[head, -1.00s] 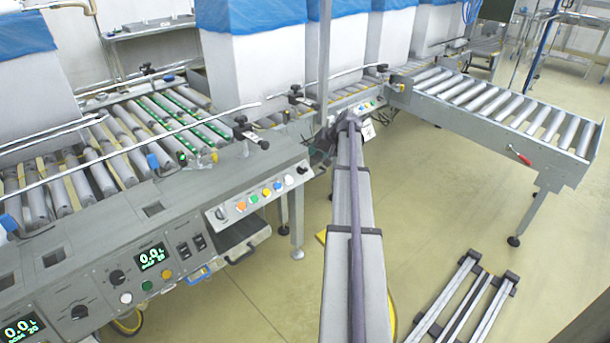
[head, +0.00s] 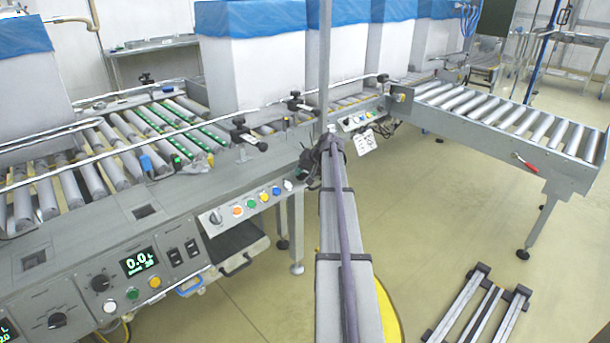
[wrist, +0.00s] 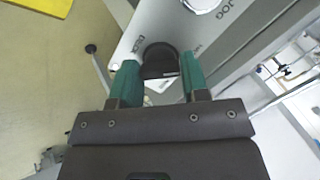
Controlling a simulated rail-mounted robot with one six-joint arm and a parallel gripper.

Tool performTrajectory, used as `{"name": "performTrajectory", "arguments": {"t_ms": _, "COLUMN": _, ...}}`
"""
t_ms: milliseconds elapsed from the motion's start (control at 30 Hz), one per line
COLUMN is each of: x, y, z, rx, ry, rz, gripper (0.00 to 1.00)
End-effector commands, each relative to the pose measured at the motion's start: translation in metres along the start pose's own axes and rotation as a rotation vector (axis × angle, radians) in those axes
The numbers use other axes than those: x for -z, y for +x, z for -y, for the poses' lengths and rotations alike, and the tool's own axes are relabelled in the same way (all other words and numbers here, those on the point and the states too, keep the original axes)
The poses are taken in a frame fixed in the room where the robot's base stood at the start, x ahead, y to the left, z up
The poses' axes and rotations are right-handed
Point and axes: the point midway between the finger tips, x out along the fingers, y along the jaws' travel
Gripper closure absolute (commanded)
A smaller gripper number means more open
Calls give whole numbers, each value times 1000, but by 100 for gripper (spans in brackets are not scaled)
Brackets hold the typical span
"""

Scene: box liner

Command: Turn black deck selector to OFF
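The black deck selector (wrist: 159,58) is a round dark knob on a grey panel, beside lettering that reads DECK, in the wrist view. My gripper (wrist: 159,72) has two green fingers, one on each side of the knob. The fingers are open with the knob between them; narrow gaps seem to show, and contact is unclear. The knob's pointer position cannot be read clearly. In the head view my gripper (head: 308,163) is at the right end of the button panel (head: 226,220), and the selector there is hidden by it.
A row of coloured buttons, including a blue one (head: 276,190), runs left of my gripper. Another selector (head: 215,216) sits at that panel's left end. A roller conveyor (head: 480,105) stands at right.

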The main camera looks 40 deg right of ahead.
Motion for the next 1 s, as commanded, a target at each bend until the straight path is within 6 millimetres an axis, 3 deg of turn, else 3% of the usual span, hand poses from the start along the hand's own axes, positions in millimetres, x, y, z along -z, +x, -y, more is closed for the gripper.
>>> {"name": "performTrajectory", "arguments": {"t_ms": 267, "x": 0, "y": 0, "z": 0, "rx": 0, "ry": 0, "rz": 0, "gripper": 83}}
{"name": "performTrajectory", "arguments": {"t_ms": 667, "x": 0, "y": 0, "z": 0, "rx": 15, "ry": 83, "rz": 1, "gripper": 83}}
{"name": "performTrajectory", "arguments": {"t_ms": 1000, "x": -1, "y": 1, "z": -1, "rx": 54, "ry": 331, "rz": 1, "gripper": 83}}
